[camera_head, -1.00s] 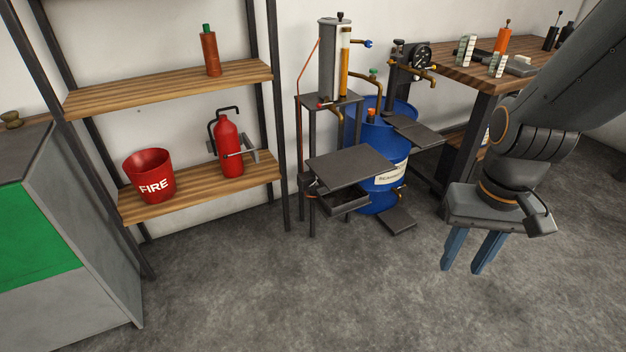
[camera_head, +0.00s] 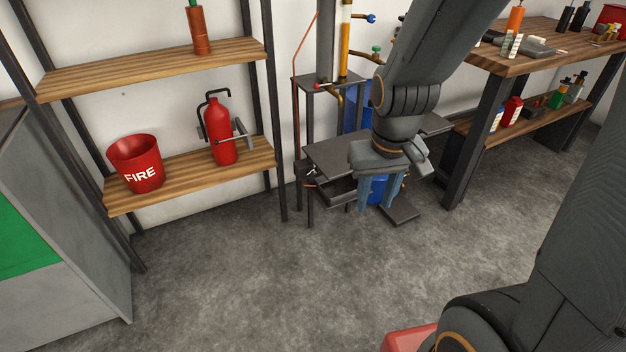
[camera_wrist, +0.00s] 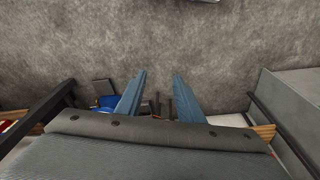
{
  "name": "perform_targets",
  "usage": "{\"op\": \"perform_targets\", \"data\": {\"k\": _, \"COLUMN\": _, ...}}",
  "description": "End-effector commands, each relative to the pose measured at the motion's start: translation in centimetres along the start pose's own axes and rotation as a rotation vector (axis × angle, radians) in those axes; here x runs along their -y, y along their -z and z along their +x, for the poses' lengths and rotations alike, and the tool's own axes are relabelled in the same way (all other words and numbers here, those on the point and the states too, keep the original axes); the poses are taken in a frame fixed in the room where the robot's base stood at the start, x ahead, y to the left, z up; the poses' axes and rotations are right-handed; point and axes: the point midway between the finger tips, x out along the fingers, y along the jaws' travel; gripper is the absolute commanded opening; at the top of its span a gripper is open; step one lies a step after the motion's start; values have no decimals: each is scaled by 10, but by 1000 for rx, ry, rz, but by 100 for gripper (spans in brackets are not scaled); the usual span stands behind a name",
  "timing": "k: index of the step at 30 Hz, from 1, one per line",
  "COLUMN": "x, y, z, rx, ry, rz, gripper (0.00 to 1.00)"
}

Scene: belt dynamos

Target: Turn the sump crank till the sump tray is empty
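My gripper (camera_head: 376,202) points down, open and empty, in front of the pump stand; its blue fingers stand apart in the wrist view (camera_wrist: 159,78). Behind it is a dark flat plate (camera_head: 332,152) on the stand. Below that plate, a dark shallow tray (camera_head: 337,192), apparently the sump tray, is partly hidden by my gripper. I cannot see what is in it. A small dark fitting with an orange ring (camera_head: 305,173) sits at the stand's left; I cannot tell whether it is the sump crank. The blue drum (camera_head: 377,188) is mostly hidden behind my arm.
A shelf (camera_head: 190,179) with a fire bucket (camera_head: 137,163) and a red extinguisher (camera_head: 221,132) stands left. A workbench (camera_head: 535,62) with bottles stands right. A low dark plate (camera_head: 400,210) lies near the drum. The floor in front is clear.

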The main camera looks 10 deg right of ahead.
Motion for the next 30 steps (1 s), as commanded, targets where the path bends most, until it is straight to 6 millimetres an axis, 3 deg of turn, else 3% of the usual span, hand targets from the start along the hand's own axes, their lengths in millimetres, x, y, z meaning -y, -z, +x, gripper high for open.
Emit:
{"op": "perform_targets", "data": {"k": 1, "x": -3, "y": 16, "z": 30, "rx": -33, "ry": -4, "rz": -4, "gripper": 34}}
{"op": "perform_targets", "data": {"k": 9, "x": -13, "y": 100, "z": 121, "rx": -240, "ry": -21, "rz": -43, "gripper": 34}}
{"op": "perform_targets", "data": {"k": 21, "x": -21, "y": 214, "z": 241, "rx": -544, "ry": -16, "rz": -104, "gripper": 34}}
{"op": "perform_targets", "data": {"k": 30, "x": -20, "y": 284, "z": 320, "rx": -763, "ry": 11, "rz": -149, "gripper": 34}}
